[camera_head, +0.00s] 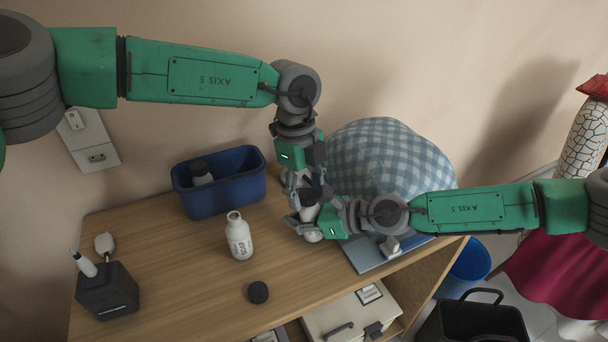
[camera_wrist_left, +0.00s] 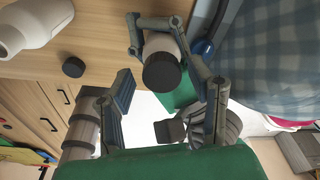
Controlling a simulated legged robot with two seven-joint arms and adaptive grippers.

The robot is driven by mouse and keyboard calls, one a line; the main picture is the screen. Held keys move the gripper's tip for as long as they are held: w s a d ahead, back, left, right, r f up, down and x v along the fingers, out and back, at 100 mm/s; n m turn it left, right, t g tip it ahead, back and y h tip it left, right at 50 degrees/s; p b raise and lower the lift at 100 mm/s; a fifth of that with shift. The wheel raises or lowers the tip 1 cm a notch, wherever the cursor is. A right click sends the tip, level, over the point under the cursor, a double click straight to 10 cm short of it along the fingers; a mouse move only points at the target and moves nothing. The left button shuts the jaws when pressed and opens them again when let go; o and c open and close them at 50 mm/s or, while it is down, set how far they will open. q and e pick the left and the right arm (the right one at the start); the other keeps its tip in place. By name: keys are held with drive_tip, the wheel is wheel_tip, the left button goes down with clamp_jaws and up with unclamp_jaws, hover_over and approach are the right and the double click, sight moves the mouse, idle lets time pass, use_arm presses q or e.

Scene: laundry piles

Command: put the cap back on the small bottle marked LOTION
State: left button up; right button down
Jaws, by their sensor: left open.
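A small pale bottle (camera_head: 308,211) is held in my right gripper (camera_head: 308,222); its label is hidden. In the left wrist view its dark cap (camera_wrist_left: 161,73) covers the end facing the camera; I cannot tell how firmly it sits. My left gripper (camera_head: 304,180) is open just above this bottle, fingers at either side of the cap. A white bottle (camera_head: 240,240) stands uncapped on the table; its short label seems to read SOAP. It also shows in the left wrist view (camera_wrist_left: 32,22). A loose black cap (camera_head: 258,292) lies in front of it.
A blue bin (camera_head: 225,201) behind holds a dark-capped bottle (camera_head: 201,172). A dark holder (camera_head: 106,294) with brushes stands at left. A checkered laundry bundle (camera_head: 385,155) is behind the grippers. The wooden table (camera_head: 180,285) is clear at front left.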

use_arm(q)
drive_tip(key=shift+f, duration=0.35)
clamp_jaws()
drive_tip(key=m, duration=0.4)
drive_tip(key=shift+m, duration=0.4)
drive_tip(key=m, duration=0.4)
drive_tip(key=shift+m, duration=0.4)
drive_tip(key=shift+o, duration=0.3)
unclamp_jaws()
